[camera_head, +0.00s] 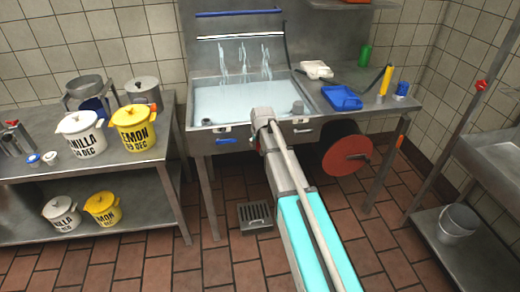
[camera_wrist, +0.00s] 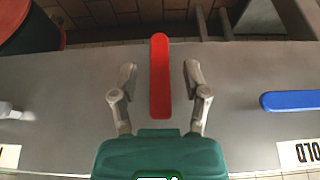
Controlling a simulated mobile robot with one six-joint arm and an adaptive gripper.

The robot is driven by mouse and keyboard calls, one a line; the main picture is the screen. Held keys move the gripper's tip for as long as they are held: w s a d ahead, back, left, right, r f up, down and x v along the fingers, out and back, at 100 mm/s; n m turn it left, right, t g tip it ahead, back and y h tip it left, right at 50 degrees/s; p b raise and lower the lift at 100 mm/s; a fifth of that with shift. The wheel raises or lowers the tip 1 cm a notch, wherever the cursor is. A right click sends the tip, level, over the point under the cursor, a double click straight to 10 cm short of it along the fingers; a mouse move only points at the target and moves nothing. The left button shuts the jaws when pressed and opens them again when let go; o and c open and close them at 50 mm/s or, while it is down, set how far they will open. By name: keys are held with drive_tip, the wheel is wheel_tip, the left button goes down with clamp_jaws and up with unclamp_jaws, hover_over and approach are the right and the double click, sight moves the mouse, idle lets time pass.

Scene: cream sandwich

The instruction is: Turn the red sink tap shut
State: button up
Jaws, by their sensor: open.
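The red tap lever (camera_wrist: 160,85) lies between my gripper's two fingers in the wrist view, pointing away from the palm along the sink's grey front panel (camera_wrist: 235,75). My gripper (camera_wrist: 160,68) is open, with one finger on each side and a visible gap to the lever on both sides. A blue lever (camera_wrist: 292,100) is to the right, with a cold label under it. In the head view, my arm covers most of the red tap; the blue lever (camera_head: 226,141) shows on the sink front. Water (camera_head: 243,60) streams into the filled sink basin (camera_head: 235,103).
The left table holds a white vanilla pot (camera_head: 80,134) and a yellow lemon pot (camera_head: 134,128).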

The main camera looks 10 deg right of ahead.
drive_tip(key=shift+b+x, duration=0.6)
drive_tip(key=shift+x, duration=0.3)
clamp_jaws()
drive_tip(key=shift+d, duration=0.4)
drive_tip(key=shift+a, duration=0.2)
